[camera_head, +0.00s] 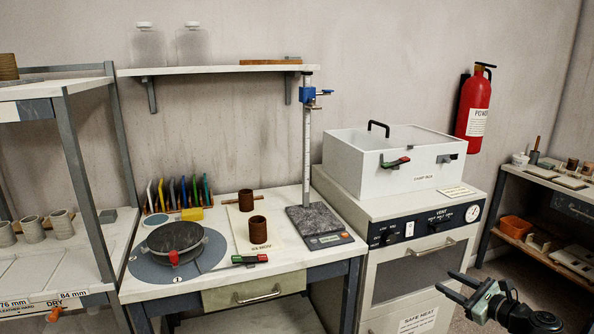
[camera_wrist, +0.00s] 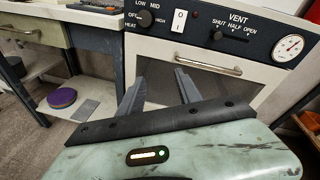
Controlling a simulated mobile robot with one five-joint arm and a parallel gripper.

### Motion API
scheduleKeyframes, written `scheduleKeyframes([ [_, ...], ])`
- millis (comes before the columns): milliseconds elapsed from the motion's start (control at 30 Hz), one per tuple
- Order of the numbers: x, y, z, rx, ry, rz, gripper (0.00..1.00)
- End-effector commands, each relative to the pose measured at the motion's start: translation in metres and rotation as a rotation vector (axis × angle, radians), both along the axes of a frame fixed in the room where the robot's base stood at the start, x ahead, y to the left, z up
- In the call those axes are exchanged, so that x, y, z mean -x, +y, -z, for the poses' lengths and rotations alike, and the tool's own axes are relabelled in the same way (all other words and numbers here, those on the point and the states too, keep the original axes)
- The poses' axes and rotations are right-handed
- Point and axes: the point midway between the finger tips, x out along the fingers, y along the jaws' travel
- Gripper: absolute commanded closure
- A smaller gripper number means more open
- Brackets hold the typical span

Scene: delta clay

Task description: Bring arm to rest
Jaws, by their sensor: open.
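My gripper (camera_head: 464,288) is at the lower right of the head view, in front of the white kiln-like oven (camera_head: 412,276). Its two fingers are spread apart with nothing between them. In the wrist view my gripper (camera_wrist: 158,92) points at the oven door (camera_wrist: 222,84), below the control panel with its VENT dial. The fingers look apart from the door, though the exact gap cannot be told. The rest of my arm runs out of the head view at the lower right.
A white lidded box (camera_head: 395,157) sits on the oven. A shelf (camera_head: 555,185) stands at right. Floor shows between oven and shelf.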

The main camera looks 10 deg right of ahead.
Motion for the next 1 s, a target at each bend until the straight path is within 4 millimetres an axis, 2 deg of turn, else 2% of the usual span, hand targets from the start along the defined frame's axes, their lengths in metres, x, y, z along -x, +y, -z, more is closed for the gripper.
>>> scheduleKeyframes([
  [167,-0.029,0.063,0.033,0.204,0.081,-0.181,0.59],
  [267,-0.043,0.113,0.060,0.375,0.133,-0.340,0.59],
  [333,-0.051,0.158,0.085,0.539,0.168,-0.503,0.59],
  [400,-0.054,0.210,0.113,0.739,0.195,-0.713,0.59],
  [500,-0.047,0.270,0.147,1.014,0.207,-1.022,0.59],
  [600,-0.035,0.309,0.170,1.237,0.193,-1.291,0.59],
  [800,-0.016,0.357,0.190,1.557,0.141,-1.721,0.59],
  [933,-0.006,0.378,0.193,1.718,0.101,-1.964,0.59],
  [967,-0.004,0.380,0.190,1.747,0.094,-2.011,0.59],
  [1000,-0.005,0.375,0.166,1.736,0.100,-1.993,0.59],
])
